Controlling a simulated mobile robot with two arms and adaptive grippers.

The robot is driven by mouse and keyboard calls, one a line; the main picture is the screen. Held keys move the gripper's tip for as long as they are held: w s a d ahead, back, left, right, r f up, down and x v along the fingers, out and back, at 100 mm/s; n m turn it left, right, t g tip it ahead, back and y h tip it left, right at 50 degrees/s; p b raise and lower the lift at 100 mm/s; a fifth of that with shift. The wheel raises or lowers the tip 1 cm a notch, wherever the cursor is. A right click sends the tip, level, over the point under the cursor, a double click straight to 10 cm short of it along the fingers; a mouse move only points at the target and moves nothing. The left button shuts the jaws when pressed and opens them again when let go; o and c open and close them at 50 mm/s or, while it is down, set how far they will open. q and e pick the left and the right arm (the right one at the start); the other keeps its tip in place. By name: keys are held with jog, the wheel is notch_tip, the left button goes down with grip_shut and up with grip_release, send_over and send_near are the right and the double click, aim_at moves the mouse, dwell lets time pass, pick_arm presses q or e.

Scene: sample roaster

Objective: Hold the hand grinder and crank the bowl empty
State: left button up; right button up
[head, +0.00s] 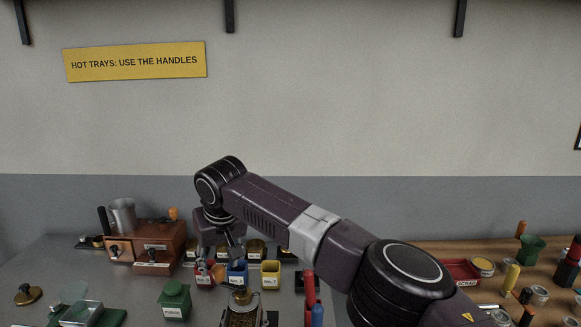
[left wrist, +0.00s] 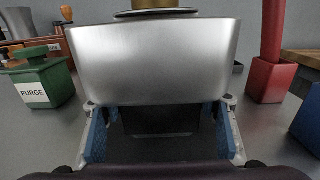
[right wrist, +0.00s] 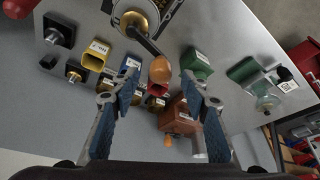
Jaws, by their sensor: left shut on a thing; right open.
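The hand grinder's brass-centred top (head: 240,297) shows at the bottom middle of the head view, with dark contents around the hub. Its silver body (left wrist: 150,65) fills the left wrist view. My left gripper (left wrist: 160,125) is shut on that body, a blue pad on each side. The crank arm (right wrist: 147,43) runs from the hub to an orange-brown knob (right wrist: 160,70) in the right wrist view. My right gripper (right wrist: 160,98) is open, and the knob lies between and just beyond its fingertips, apparently untouched. How much is in the bowl is unclear.
A green PURGE box (head: 174,301) stands left of the grinder. Red, blue and yellow (head: 271,273) bins stand behind it. A wooden drawer cabinet (head: 150,247) is at the back left. A red post (left wrist: 272,50) stands close on the right.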

aim_at(218, 268)
jog(key=shift+x, duration=2.6)
jog(key=c, duration=0.9)
jog(key=o, duration=0.9)
jog(key=shift+r, duration=0.1)
jog(key=v, duration=1)
jog(key=shift+x, duration=5.1)
jog(key=shift+c, duration=0.3)
